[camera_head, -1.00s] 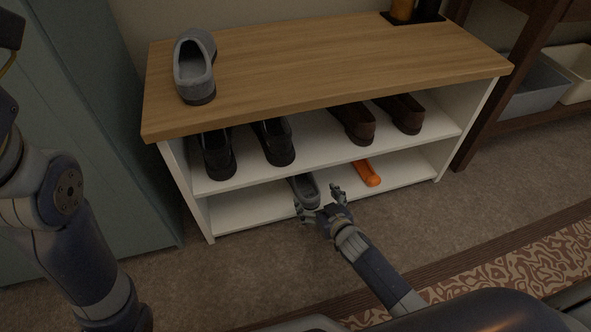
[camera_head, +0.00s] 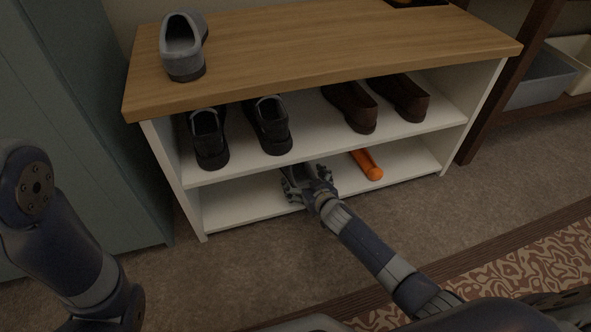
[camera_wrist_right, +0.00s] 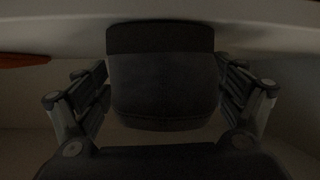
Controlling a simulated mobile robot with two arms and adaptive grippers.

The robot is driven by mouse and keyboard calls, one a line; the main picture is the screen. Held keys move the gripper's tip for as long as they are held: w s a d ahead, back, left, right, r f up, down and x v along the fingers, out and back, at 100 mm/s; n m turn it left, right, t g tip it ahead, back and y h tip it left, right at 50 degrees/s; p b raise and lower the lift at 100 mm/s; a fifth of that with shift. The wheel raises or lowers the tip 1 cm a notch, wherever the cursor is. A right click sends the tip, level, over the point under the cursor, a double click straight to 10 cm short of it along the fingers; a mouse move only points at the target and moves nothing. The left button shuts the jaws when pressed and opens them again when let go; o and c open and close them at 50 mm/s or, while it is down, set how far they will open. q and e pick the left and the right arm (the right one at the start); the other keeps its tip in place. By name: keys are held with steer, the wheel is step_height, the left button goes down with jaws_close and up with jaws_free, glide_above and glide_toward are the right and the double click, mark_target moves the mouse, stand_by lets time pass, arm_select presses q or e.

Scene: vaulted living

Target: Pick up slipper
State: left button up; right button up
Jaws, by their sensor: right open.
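A grey slipper (camera_head: 181,47) sits on the wooden top of the shoe bench, at its left end. Another grey slipper lies on the bottom shelf, mostly hidden by my right gripper (camera_head: 309,184) in the head view. In the right wrist view this slipper (camera_wrist_right: 165,90) fills the middle, its dark sole end between the two fingers. My right gripper is open, with one finger on each side of the slipper; I cannot tell whether they touch it. My left gripper is outside the head view; only my left arm shows.
The white bench (camera_head: 192,212) has a middle shelf with black shoes (camera_head: 209,138) and brown shoes (camera_head: 351,106) just above my right gripper. An orange object (camera_head: 367,164) lies right of it on the bottom shelf. A teal cabinet (camera_head: 75,130) stands left; bins (camera_head: 540,82) stand right.

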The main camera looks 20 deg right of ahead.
steer(key=shift+r, duration=0.1)
steer(key=c, duration=1.3)
steer(key=shift+o, duration=0.2)
